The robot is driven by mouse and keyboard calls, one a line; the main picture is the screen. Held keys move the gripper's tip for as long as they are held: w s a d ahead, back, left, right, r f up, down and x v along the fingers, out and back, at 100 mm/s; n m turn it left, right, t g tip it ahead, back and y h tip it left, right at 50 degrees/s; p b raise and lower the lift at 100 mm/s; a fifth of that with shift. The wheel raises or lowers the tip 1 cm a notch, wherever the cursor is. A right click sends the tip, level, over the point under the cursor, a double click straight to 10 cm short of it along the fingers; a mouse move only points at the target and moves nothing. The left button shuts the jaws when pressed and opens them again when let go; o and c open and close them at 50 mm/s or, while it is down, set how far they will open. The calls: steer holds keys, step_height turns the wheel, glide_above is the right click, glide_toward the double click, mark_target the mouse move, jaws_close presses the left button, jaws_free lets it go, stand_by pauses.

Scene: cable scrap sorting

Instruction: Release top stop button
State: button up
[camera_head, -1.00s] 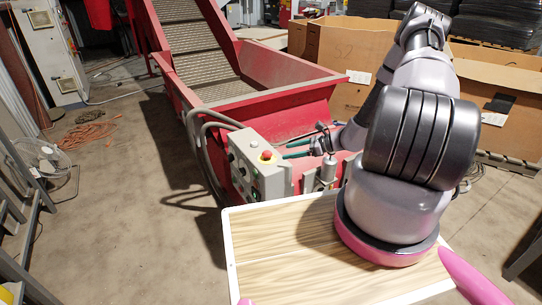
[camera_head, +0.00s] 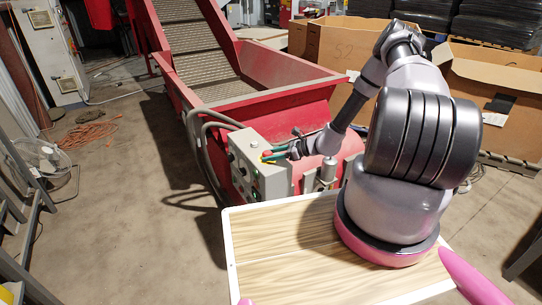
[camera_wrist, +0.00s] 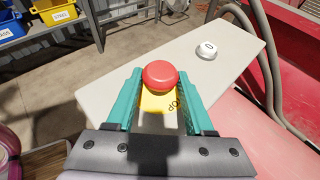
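The red stop button (camera_wrist: 161,75) sits on a yellow label plate (camera_wrist: 158,103) with partly hidden lettering on top of the grey control box (camera_head: 262,178). The box also shows in the wrist view (camera_wrist: 110,93). My gripper (camera_wrist: 161,72) has teal fingers, one on each side of the red button, spread apart. I cannot tell whether either finger touches it. In the head view, my gripper (camera_head: 272,154) is at the top of the box and hides most of the button.
A white round button (camera_wrist: 209,50) is on the same box face. The red conveyor hopper (camera_head: 275,115) stands behind the box, with grey hoses (camera_head: 205,135) beside it. Cardboard boxes (camera_head: 345,47) stand behind my arm. Blue and yellow bins (camera_wrist: 55,10) are in the background.

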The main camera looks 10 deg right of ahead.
jaws_close()
steer(key=shift+w+r, duration=0.1)
steer(key=shift+r, duration=0.75)
steer(key=o, duration=0.8)
jaws_free()
steer(key=shift+d, duration=0.1)
steer(key=v, duration=1)
steer(key=shift+s+d+r, duration=0.2)
steer(key=shift+s, duration=0.05)
